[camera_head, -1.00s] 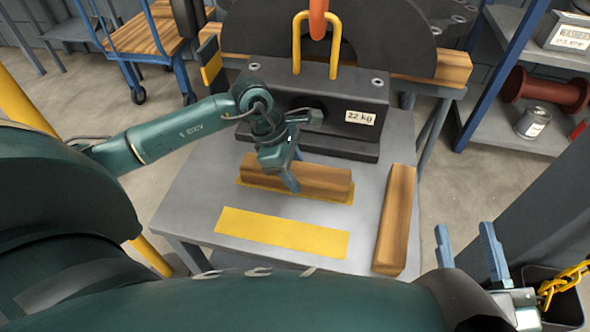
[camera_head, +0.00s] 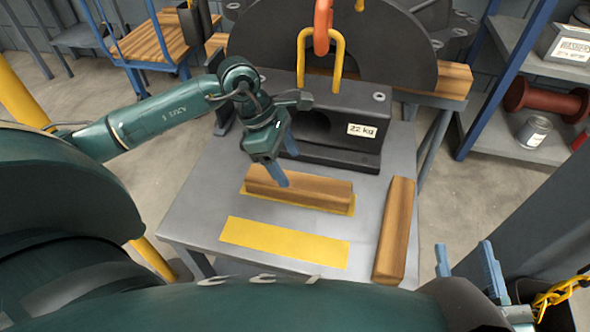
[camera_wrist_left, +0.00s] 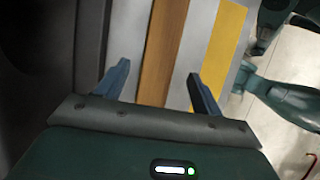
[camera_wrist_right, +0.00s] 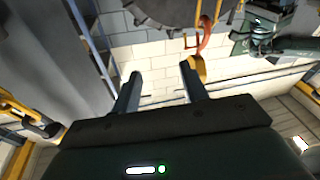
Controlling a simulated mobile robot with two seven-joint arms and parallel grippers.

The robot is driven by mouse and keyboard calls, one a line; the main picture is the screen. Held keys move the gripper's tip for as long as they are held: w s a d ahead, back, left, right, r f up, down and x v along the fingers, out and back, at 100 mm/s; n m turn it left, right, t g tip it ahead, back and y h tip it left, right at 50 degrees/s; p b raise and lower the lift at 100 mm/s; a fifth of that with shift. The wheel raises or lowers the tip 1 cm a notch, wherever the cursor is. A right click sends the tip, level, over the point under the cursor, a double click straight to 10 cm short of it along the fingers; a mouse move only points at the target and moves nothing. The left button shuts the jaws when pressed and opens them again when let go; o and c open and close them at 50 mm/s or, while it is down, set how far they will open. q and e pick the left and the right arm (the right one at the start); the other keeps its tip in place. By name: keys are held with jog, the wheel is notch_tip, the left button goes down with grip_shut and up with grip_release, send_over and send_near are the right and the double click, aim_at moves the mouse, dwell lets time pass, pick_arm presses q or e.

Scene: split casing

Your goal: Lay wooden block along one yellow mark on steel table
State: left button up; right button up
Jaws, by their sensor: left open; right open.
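A wooden block (camera_head: 310,194) lies lengthwise over the far yellow mark (camera_head: 342,212), whose edge shows along its near side. My left gripper (camera_head: 281,163) is open at this block, towards its left part. In the left wrist view the block (camera_wrist_left: 160,55) runs between the open fingers; I cannot tell whether they touch it. A second wooden block (camera_head: 395,230) lies on the right side of the steel table (camera_head: 200,207). The near yellow mark (camera_head: 284,242) is bare. My right gripper (camera_head: 466,262) is open and empty, off the table's right side.
A dark casing block (camera_head: 340,130) labelled 22 kg, with a yellow handle (camera_head: 338,45) and a red hook (camera_head: 323,25), stands at the back of the table. A shelf (camera_head: 500,80) stands on the right and a wooden cart (camera_head: 150,40) at back left.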

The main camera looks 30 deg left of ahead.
pick_arm(q)
jog(key=p+v, duration=0.1)
jog(key=v, duration=0.3)
jog(key=shift+a+r, duration=0.1)
jog(key=shift+r, duration=0.1)
jog(key=s+d+n+g+h, duration=0.15)
jog(key=s+d+h, duration=0.45)
jog(key=d, duration=0.6)
jog(key=s+d+r+n+t+h, duration=0.5)
jog(key=d+r+n+t+h, duration=0.45)
jog(key=n, duration=1.05)
jog(key=a+f+n+t+y, duration=0.3)
jog(key=n+t+y, duration=0.1)
jog(key=n, duration=0.7)
jog(key=a+f+n+t+y, duration=0.3)
jog(key=n+y, duration=0.4)
jog(key=n, duration=0.4)
jog(key=shift+w+a+t, duration=0.15)
jog(key=shift+w+t, duration=0.25)
jog(key=shift+t, duration=0.3)
jog(key=shift+f, duration=0.1)
